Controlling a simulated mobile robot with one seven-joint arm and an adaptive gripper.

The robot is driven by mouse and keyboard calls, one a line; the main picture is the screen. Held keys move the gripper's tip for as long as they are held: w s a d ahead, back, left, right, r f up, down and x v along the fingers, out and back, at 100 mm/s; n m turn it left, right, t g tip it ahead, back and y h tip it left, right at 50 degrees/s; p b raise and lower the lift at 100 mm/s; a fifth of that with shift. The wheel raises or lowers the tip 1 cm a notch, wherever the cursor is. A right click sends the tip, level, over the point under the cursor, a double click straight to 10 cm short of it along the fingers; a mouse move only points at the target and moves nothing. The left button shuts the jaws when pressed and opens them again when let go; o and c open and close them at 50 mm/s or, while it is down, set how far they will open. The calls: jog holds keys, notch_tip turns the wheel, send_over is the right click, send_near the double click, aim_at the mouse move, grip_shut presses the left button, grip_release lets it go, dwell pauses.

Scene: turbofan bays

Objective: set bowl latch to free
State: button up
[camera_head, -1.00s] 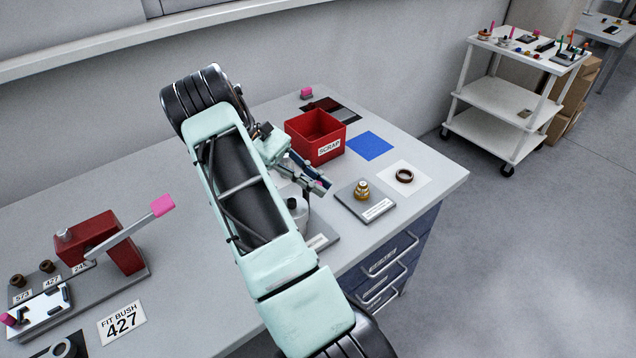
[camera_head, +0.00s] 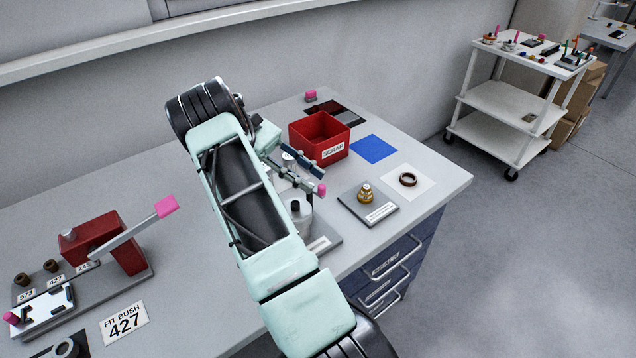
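My gripper (camera_head: 309,175) is over the back right of the bench, seen from the side beyond my arm. Its two fingers look spread, with a gap between them. A pink tip (camera_head: 321,189), possibly the bowl latch's handle, shows at the end of the lower finger. I cannot tell whether they touch. Below stands a pale metal cylinder with a black knob (camera_head: 296,207) on a grey base plate (camera_head: 322,244). My arm hides much of this fixture, and the latch's setting cannot be read.
A red SCRAP bin (camera_head: 306,148) stands just behind my gripper. A brass part sits on a grey plate (camera_head: 354,212), with a brown ring (camera_head: 408,173) beside it. A red lever press (camera_head: 128,250) stands at left. The blue mat (camera_head: 374,149) is empty.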

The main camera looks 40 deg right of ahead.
jog(key=shift+v, duration=1.7)
jog(key=shift+r, duration=0.1)
